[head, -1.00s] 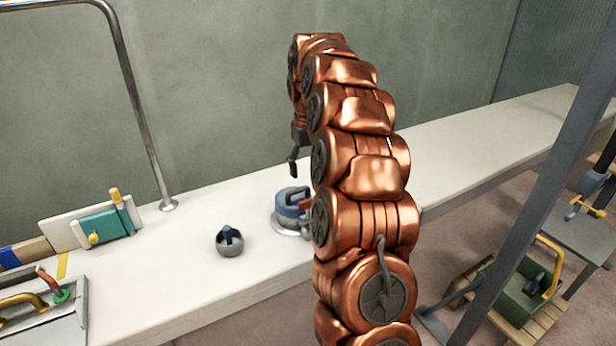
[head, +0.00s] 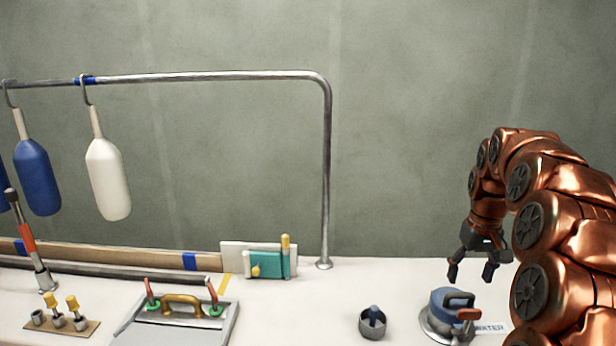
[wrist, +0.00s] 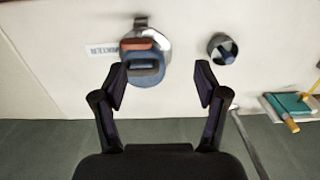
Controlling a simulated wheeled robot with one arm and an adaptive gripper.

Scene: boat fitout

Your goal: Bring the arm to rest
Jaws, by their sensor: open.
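My gripper (head: 472,274) is open and empty. It hangs at the end of my copper-coloured arm at the right of the head view, fingers pointing down. In the head view it appears above a blue-topped round fitting (head: 449,312) with a dark handle, a red lever and a grey metal base. In the wrist view the open fingers (wrist: 161,85) show with the same fitting (wrist: 146,62) beyond them, a little left of centre. I see no contact between them.
A small grey cup with a blue piece (head: 373,322) stands left of the fitting. A label reading WATER (head: 491,328) lies beside it. A metal rail (head: 327,180) rises from the white counter (head: 300,305). A framed hatch with a yellow handle (head: 180,322) and a teal block (head: 266,264) sit left.

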